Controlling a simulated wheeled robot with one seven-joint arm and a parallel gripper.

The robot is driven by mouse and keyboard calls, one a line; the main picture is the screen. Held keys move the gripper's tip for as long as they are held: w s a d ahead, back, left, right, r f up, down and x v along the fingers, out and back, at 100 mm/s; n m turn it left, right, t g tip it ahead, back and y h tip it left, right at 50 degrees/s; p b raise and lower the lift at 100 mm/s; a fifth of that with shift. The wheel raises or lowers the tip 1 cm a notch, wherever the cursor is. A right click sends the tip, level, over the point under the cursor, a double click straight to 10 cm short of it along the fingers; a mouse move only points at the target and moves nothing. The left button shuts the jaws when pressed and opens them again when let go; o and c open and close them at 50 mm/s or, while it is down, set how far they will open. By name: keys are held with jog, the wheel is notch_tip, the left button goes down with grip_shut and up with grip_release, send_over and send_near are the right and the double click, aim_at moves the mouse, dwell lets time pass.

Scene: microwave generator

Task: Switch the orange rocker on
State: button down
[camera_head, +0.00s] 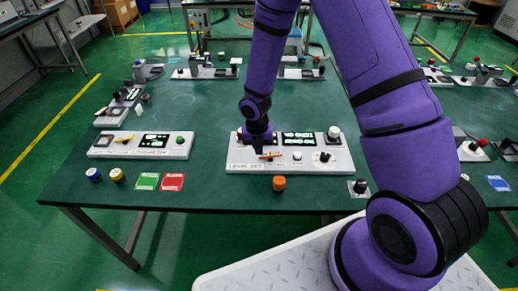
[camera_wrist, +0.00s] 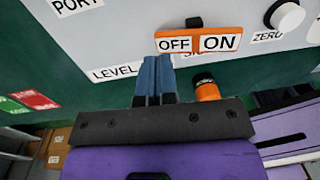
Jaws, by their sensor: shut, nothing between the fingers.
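The orange rocker (camera_wrist: 198,41) is on the grey-white panel in the wrist view, with a white OFF label on its left half and a white ON label on its right half. It also shows in the head view (camera_head: 270,156) on the front of the middle panel. I cannot tell which half is pressed in. My gripper (camera_wrist: 154,62) is shut and empty. Its blue fingertips appear just below the OFF half in the wrist view; contact cannot be told. In the head view my arm hides part of the panel's left side.
The panel (camera_head: 239,163) also carries a ZERO knob (camera_wrist: 287,17) right of the rocker and a LEVEL label (camera_wrist: 113,72). An orange cylinder (camera_head: 279,183) stands in front of it. Another panel (camera_head: 141,145) is to the left. Green and red cards (camera_head: 172,182) lie at the table's front.

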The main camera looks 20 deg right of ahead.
notch_tip(320, 180, up, 11)
jog(key=shift+w+a+f, duration=0.15)
jog(key=shift+a+f, duration=0.05)
jog(key=shift+a, duration=0.1)
dwell(0.5)
